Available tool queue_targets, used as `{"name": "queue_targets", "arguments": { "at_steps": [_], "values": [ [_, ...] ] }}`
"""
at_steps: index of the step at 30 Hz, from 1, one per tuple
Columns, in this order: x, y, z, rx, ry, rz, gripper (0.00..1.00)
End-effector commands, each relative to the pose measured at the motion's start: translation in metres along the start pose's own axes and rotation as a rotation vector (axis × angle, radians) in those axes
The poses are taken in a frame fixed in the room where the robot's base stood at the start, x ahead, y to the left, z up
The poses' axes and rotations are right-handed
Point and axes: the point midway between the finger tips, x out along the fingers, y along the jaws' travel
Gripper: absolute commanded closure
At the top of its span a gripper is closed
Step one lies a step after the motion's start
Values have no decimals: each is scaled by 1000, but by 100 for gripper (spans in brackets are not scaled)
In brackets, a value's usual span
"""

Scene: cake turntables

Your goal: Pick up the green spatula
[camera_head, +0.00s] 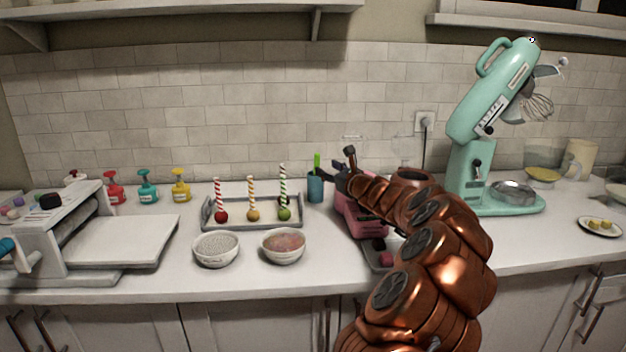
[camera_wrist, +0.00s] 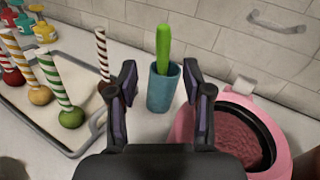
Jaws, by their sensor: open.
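The green spatula (camera_head: 317,162) stands upright in a blue-teal cup (camera_head: 315,188) on the counter, right of the tray. In the wrist view the spatula's green upper part (camera_wrist: 163,48) sticks out of the cup (camera_wrist: 158,94); its lower part is hidden inside. My gripper (camera_wrist: 160,84) is open and empty. In the wrist view its two dark fingers appear on either side of the cup, with the spatula between them in the picture. In the head view my gripper (camera_head: 342,168) is just right of the cup; I cannot tell the exact gap.
A tray (camera_head: 210,226) of candy-striped sticks stands left of the cup. A pink pot (camera_wrist: 183,128) is close on the right. Two bowls (camera_head: 216,262) (camera_head: 283,258) sit in front of the tray. A mint stand mixer (camera_head: 470,165) is farther right.

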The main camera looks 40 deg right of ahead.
Motion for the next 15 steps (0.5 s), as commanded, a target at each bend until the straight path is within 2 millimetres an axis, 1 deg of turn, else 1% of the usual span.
{"name": "queue_targets", "arguments": {
  "at_steps": [1, 3, 10, 15],
  "values": [
    [1, -4, -3, 8, 3, -8, 50],
    [4, -5, -5, 12, 4, -12, 50],
    [23, -1, -3, 11, 3, -4, 50],
    [30, -2, -2, 10, 1, -4, 50]
  ]
}}
